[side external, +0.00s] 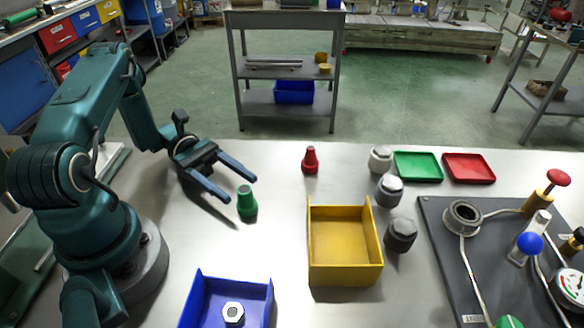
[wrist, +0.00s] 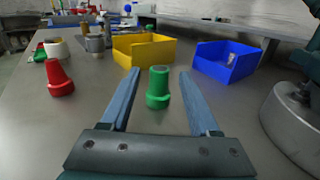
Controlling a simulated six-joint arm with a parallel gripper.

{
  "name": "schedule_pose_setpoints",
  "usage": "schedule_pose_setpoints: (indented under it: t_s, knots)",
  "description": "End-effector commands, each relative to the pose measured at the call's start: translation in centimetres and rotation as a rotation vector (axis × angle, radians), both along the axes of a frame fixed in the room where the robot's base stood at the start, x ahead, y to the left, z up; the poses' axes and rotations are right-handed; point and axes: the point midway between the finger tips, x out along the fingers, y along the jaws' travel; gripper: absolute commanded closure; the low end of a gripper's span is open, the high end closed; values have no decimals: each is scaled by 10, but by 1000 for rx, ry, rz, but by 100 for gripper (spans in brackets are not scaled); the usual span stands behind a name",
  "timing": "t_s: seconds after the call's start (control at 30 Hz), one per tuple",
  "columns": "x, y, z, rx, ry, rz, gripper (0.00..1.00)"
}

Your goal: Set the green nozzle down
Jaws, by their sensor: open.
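The green nozzle (side external: 247,203) stands upright on the metal table, left of the yellow bin. It also shows in the wrist view (wrist: 158,88), upright between the far ends of my two blue fingers. My gripper (side external: 241,187) is open, with its fingers low over the table and apart. In the wrist view my gripper (wrist: 159,82) shows a gap between each finger and the nozzle. A red nozzle (side external: 310,161) stands upright farther back, and to the left in the wrist view (wrist: 59,78).
A yellow bin (side external: 345,275) and a blue bin (side external: 190,300) holding a hex nut (side external: 233,313) stand nearby. Green (side external: 418,178) and red (side external: 469,180) trays lie behind a dark fixture board (side external: 440,245).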

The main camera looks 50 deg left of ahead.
Motion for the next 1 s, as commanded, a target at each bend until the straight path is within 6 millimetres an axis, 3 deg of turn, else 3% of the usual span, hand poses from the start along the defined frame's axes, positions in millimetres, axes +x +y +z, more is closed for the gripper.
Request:
schedule_pose_setpoints:
  t_s: [0.2, 0.5, 0.67, 1.0]
  knots:
    - [-4, 36, -1, 1, -2, 2, 38]
    - [-7, 57, 0, 2, 0, -1, 38]
    - [-6, 55, 8, 69, -16, -58, 38]
    - [-10, 20, 50, 540, -201, -422, 38]
